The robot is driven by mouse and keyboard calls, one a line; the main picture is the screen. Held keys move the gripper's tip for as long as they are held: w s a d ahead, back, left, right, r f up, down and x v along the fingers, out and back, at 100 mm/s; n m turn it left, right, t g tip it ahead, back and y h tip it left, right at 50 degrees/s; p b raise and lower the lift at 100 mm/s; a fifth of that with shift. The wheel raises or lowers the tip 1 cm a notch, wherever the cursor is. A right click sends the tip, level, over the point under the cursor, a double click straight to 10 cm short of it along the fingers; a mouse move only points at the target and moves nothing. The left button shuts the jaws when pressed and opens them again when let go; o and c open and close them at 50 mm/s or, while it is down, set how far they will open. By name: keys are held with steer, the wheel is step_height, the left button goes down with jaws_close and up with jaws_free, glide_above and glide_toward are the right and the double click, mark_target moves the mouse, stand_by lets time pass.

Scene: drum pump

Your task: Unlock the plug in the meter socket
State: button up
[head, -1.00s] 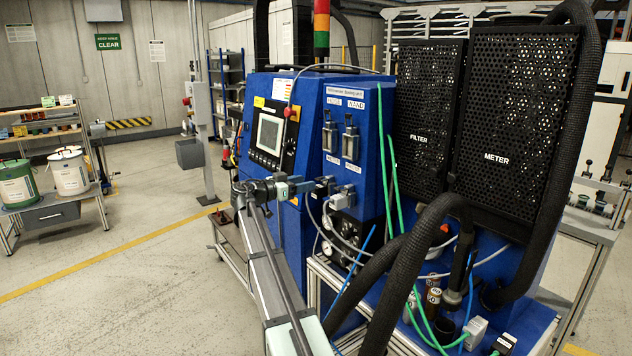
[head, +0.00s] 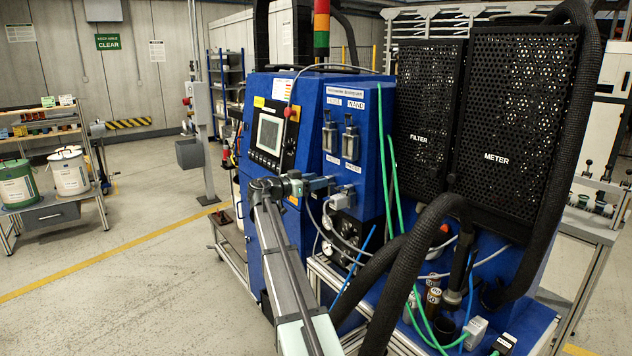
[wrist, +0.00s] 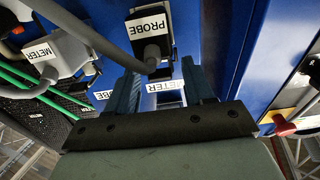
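In the wrist view a dark plug labelled PROBE (wrist: 153,45), with a grey cable, sits in the socket by an upside-down METER label (wrist: 165,86) on the blue panel. My gripper (wrist: 162,65) is open, one blue finger on each side below the plug. I cannot tell whether they touch it. A grey plug labelled METER (wrist: 63,50) sits in the neighbouring socket, left in this view. In the head view my gripper (head: 325,183) is at the panel and hides the dark plug. The grey plug (head: 343,197) shows just to its right.
Grey cables hang below the plugs; one crosses close to my fingers in the wrist view. Gauges (head: 350,255) are below the sockets. Thick black hoses (head: 415,265) and green cables (head: 389,190) stand to the right.

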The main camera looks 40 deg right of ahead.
steer(key=c, duration=0.6)
steer(key=shift+o, duration=0.2)
steer(key=shift+d+r+y, duration=0.1)
steer(key=shift+r+y, duration=0.35)
steer(key=shift+y, duration=0.35)
steer(key=shift+r+y, duration=0.2)
steer(key=shift+y, duration=0.3)
steer(key=shift+d+r+y, duration=0.15)
steer(key=shift+r+y, duration=0.25)
steer(key=shift+y, duration=0.3)
steer(key=shift+r+y, duration=0.15)
steer(key=shift+y, duration=0.55)
steer(key=shift+d+r, duration=0.1)
steer(key=shift+d, duration=0.05)
